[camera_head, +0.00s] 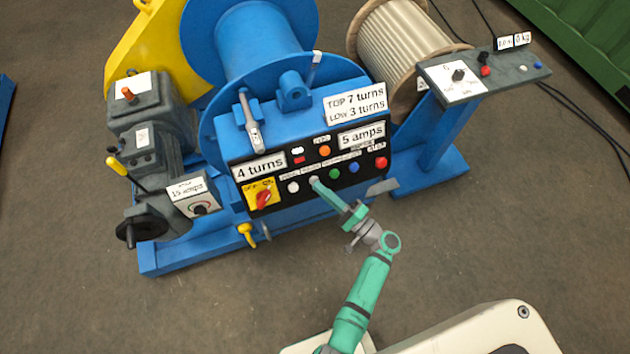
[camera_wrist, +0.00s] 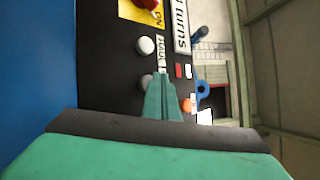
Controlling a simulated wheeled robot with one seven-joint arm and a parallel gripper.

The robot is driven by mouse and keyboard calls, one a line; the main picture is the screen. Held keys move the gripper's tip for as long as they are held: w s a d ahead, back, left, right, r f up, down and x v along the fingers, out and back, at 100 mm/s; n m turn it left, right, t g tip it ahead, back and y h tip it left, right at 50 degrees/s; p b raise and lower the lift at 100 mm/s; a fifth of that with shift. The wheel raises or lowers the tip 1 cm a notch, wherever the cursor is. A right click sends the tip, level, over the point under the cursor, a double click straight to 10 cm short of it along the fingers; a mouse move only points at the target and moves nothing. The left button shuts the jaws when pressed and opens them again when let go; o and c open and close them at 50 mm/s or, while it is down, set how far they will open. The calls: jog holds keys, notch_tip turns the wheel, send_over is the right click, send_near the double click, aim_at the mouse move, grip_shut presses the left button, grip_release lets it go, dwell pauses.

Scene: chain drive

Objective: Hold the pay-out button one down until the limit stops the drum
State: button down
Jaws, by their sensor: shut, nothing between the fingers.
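The black control panel (camera_head: 311,198) on the blue winch carries a row of round buttons. From the left these are a white button (camera_head: 293,187), a pale grey one (camera_head: 314,180), then green (camera_head: 334,174), blue (camera_head: 353,168) and red (camera_head: 381,162). The small labels are too blurred to tell which is pay-out. My gripper (camera_head: 316,184) is shut and empty, its tip at the pale grey button. In the wrist view my fingers (camera_wrist: 160,77) partly cover the grey button (camera_wrist: 147,80), beside the white button (camera_wrist: 146,45). Contact or pressing cannot be told. The blue drum (camera_head: 262,45) is above the panel.
A red switch (camera_head: 264,199) on a yellow plate is left of the buttons. A rope reel (camera_head: 400,50) stands right. The floor in front is clear.

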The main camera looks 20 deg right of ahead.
jog(key=shift+s+r, duration=0.1)
jog(key=shift+s, duration=0.1)
jog(key=shift+s+r, duration=0.35)
jog(key=shift+s, duration=0.4)
jog(key=shift+s+r, duration=0.4)
jog(key=shift+s, duration=0.3)
jog(key=shift+s+r, duration=0.35)
jog(key=shift+s, duration=0.4)
jog(key=s+a+f+g+h, duration=0.45)
jog(key=a+f, duration=0.35)
jog(key=f, duration=0.3)
jog(key=s+a+f+n+g+h, duration=0.3)
jog(key=s+f, duration=0.1)
jog(key=s, duration=0.6)
jog(key=s+a+r+n+t, duration=0.1)
jog(key=s+a+r+n, duration=0.1)
jog(key=r, duration=0.7)
jog(key=s+a+r+n+t+h, duration=0.1)
jog(key=s+r+n, duration=0.3)
jog(key=r, duration=0.4)
jog(key=s+a+r+n+t+h, duration=0.1)
jog(key=s+a+r+n+t, duration=0.2)
jog(key=r, duration=0.6)
jog(key=shift+a+r+n, duration=0.3)
jog(key=shift+r+n, duration=0.05)
jog(key=shift+n, duration=0.55)
